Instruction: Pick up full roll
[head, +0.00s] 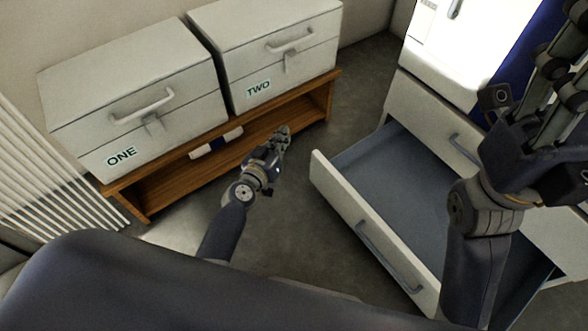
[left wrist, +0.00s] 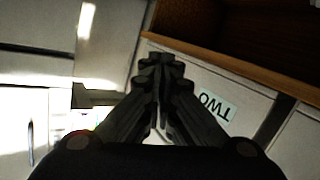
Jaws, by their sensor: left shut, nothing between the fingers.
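No full roll can be made out in either view. My left gripper (head: 281,136) is shut and empty in the middle of the head view, in front of the low wooden shelf (head: 150,215). Its closed fingertips (left wrist: 161,68) also show in the left wrist view, with nothing between them. My right gripper (head: 567,75) is at the upper right edge of the head view, above the open drawer, partly cut off; its finger opening is unclear.
White boxes labelled ONE (head: 122,157) and TWO (head: 258,88) stand on the shelf. Grey floor lies between shelf and drawer.

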